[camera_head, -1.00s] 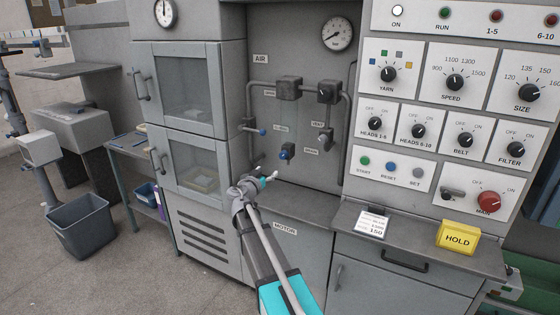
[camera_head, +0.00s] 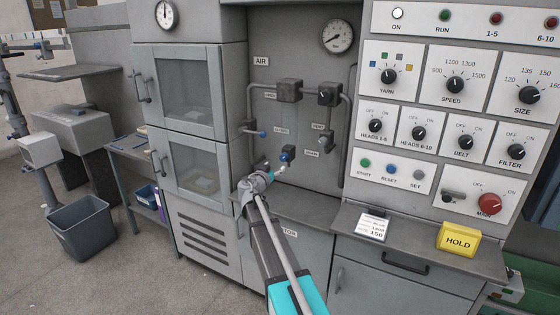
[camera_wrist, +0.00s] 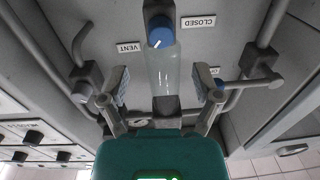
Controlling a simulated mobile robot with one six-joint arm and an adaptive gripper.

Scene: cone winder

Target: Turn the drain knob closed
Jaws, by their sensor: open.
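The drain knob is a blue knob (camera_head: 287,153) low on the grey air panel. In the wrist view the blue knob (camera_wrist: 160,32) has a white mark and sits at the end of a clear bowl (camera_wrist: 162,72). My gripper (camera_head: 279,170) is just below the knob in the head view. In the wrist view my gripper (camera_wrist: 161,87) has its fingers wide apart, with the knob beyond them. I see no contact with it.
Pipes, a blue-ended lever (camera_head: 262,134) and a second valve (camera_head: 326,138) surround the knob. A gauge (camera_head: 336,36) is above. The control panel (camera_head: 445,140) is to the right, above a shelf with a yellow HOLD block (camera_head: 457,239). Cabinet doors (camera_head: 186,85) stand to the left.

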